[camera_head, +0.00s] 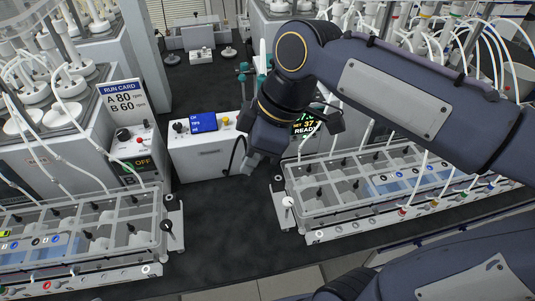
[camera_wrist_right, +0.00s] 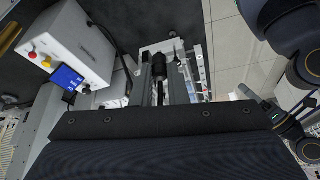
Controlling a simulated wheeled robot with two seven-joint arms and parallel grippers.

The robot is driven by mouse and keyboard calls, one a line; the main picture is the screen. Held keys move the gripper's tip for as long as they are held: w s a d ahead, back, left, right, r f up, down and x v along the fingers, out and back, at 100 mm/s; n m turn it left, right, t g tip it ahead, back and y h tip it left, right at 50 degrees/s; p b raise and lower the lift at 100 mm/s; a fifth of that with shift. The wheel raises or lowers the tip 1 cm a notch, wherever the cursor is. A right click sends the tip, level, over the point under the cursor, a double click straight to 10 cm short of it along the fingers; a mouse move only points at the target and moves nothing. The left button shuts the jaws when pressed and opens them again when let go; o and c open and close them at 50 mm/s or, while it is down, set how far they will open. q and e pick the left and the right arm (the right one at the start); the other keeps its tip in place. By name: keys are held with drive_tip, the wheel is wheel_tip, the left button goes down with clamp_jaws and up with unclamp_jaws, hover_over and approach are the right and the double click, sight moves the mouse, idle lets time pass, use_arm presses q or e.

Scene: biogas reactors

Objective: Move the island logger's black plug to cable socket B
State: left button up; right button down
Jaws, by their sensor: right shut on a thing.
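My right gripper (camera_head: 258,165) reaches down between the logger and the right-hand rig; its fingers show in the right wrist view (camera_wrist_right: 160,85). It is shut on the black plug (camera_wrist_right: 158,70), which sits between the fingers. In the head view the plug is hidden by the gripper. The island logger (camera_head: 205,150) is a white box with a blue screen, left of the gripper; it also shows in the right wrist view (camera_wrist_right: 75,45). A black cable (camera_head: 237,152) curves at its right side. I cannot make out which socket is B. My left gripper is not in view.
The right-hand rig (camera_head: 312,238) has a clear-lidded tray and coloured ports along its front. Another rig (camera_head: 145,268) stands at left, near a run card (camera_head: 123,100). Dark bench top (camera_head: 225,230) is clear between them. Thin white tubes hang over both rigs.

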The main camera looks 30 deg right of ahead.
drive_tip(key=w+a+p, duration=0.7)
drive_tip(key=w+a, duration=0.7)
drive_tip(key=a, duration=0.2)
drive_tip(key=shift+w, duration=0.2)
idle(0.6)
drive_tip(key=shift+a+f, duration=0.1)
drive_tip(key=shift+f+b, duration=5.5)
drive_tip(key=shift+f, duration=2.1)
drive_tip(key=shift+f+b, duration=0.5)
drive_tip(key=shift+f, duration=0.25)
